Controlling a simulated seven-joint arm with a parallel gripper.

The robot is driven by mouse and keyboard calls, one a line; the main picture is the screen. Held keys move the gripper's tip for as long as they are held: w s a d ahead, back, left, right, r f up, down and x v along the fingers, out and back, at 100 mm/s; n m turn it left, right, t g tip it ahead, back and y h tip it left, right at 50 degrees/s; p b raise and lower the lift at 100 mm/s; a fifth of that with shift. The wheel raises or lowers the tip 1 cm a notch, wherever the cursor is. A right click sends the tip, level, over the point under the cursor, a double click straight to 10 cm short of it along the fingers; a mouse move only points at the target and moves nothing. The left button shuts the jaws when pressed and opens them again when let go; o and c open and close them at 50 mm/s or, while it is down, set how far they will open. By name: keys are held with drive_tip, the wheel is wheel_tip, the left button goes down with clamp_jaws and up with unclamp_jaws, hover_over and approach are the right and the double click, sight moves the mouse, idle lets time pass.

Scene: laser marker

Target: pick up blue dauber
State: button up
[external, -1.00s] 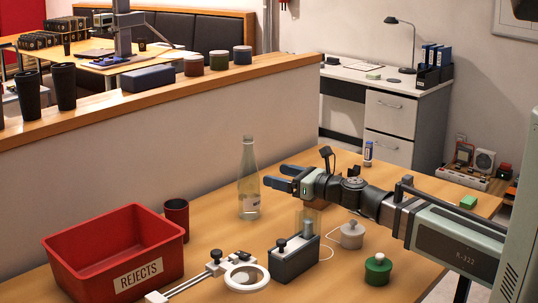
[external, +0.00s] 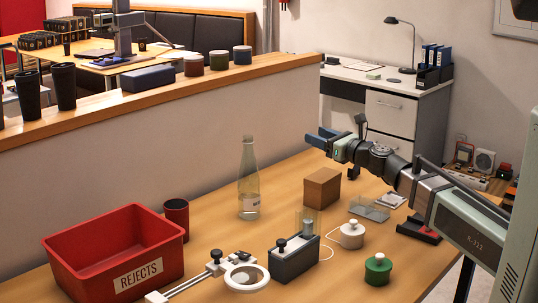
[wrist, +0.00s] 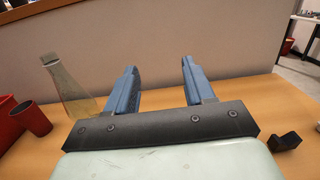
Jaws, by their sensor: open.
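My gripper (external: 319,136) is open and empty, raised above the far end of the table by the low wall. In the wrist view my gripper's two blue fingers (wrist: 158,68) are spread apart and face the wall, with nothing between them. No clearly blue dauber shows now. A small white and blue tube stood at the table's far end a second ago; my arm now covers that spot. A green pot (external: 377,270) with a white top and a white pot (external: 351,235) stand at the front right.
A brown block (external: 322,188) stands below my gripper. A glass bottle (external: 249,185) and a red cup (external: 176,220) stand left, beside the red REJECTS bin (external: 113,286). A dark grey box (external: 295,264) is in front.

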drive_tip(key=w+d+r+n+g+h, duration=0.1)
drive_tip(key=w+d+r+n, duration=0.15)
drive_tip(key=w, duration=0.75)
drive_tip(key=w+d+r+n+g+h, duration=0.15)
drive_tip(key=w+d+r, duration=0.25)
drive_tip(key=w, duration=0.5)
drive_tip(key=w+d+r+n+h, duration=0.15)
drive_tip(key=w+d+r, duration=0.25)
drive_tip(key=w, duration=0.6)
drive_tip(key=w+d+f+g+h, duration=0.4)
drive_tip(key=f+g+h, duration=0.1)
drive_tip(key=f+g, duration=0.15)
drive_tip(key=s+d+f+m+g+h, duration=0.4)
drive_tip(key=s+d+f+g, duration=0.1)
drive_tip(key=s+d, duration=0.25)
drive_tip(key=f, duration=0.7)
drive_tip(key=shift+s+a+f, duration=0.1)
drive_tip(key=shift+s+a, duration=0.05)
drive_tip(key=shift+s, duration=0.05)
drive_tip(key=shift+w+a+f, duration=0.1)
drive_tip(key=shift+w+f, duration=0.05)
drive_tip(key=shift+f, duration=0.75)
drive_tip(key=shift+w+a+f, duration=0.1)
drive_tip(key=shift+a+f, duration=0.05)
drive_tip(key=shift+f, duration=0.8)
drive_tip(key=shift+w+a+f, duration=0.1)
drive_tip(key=shift+w+f, duration=0.05)
drive_tip(key=shift+f, duration=0.75)
